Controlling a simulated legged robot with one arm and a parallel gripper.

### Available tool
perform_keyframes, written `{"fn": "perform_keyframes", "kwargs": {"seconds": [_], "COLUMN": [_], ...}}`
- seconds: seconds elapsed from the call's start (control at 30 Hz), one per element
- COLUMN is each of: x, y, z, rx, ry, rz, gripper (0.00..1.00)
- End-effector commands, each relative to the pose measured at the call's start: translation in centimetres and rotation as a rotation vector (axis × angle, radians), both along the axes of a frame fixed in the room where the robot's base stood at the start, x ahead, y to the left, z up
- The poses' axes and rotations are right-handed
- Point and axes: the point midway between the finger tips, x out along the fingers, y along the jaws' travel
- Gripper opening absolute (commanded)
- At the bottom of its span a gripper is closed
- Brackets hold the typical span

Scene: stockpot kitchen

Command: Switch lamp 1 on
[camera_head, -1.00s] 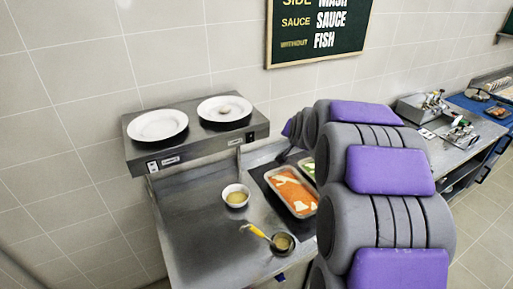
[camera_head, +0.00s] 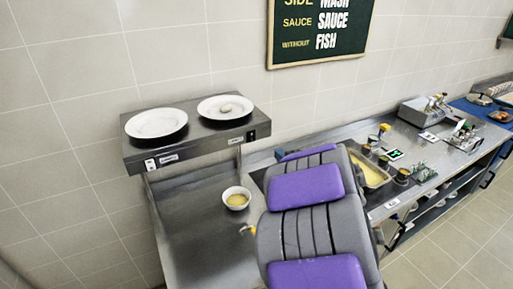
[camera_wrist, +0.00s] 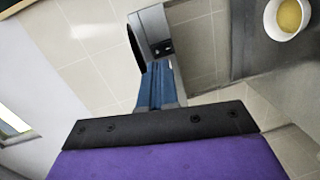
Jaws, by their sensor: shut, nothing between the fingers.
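A steel shelf unit (camera_head: 205,146) on the wall carries two small switches on its front edge. A pale switch (camera_head: 151,164) sits at the left end beside a label (camera_head: 169,158). A dark switch (camera_head: 251,135) sits at the right end near another label (camera_head: 235,141). The labels are too small to read surely, so I cannot tell which is lamp 1. No lit lamp shows. My gripper (camera_wrist: 157,62) is shut and empty in the wrist view, left of the steel counter (camera_wrist: 250,55). In the head view it is hidden behind my arm.
Two white plates (camera_head: 156,123) (camera_head: 224,107) stand on the shelf. A bowl with yellowish content (camera_head: 236,198) is on the counter below, also in the wrist view (camera_wrist: 289,15). Pans, jars and appliances (camera_head: 425,110) crowd the right counter. The counter's left part is clear.

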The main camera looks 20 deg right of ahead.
Motion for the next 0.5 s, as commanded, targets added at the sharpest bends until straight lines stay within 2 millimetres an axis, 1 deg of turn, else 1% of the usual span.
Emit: {"fn": "perform_keyframes", "kwargs": {"seconds": [0.1,0.2,0.5], "x": [-0.7,-0.9,-1.0], "y": [1.1,1.7,1.8], "z": [-0.8,-1.1,-1.1], "rx": [-0.069,-0.099,-0.107], "ry": [-0.001,-0.005,-0.007], "rz": [0.057,0.086,0.093], "gripper": [0.0,0.0,0.0]}}
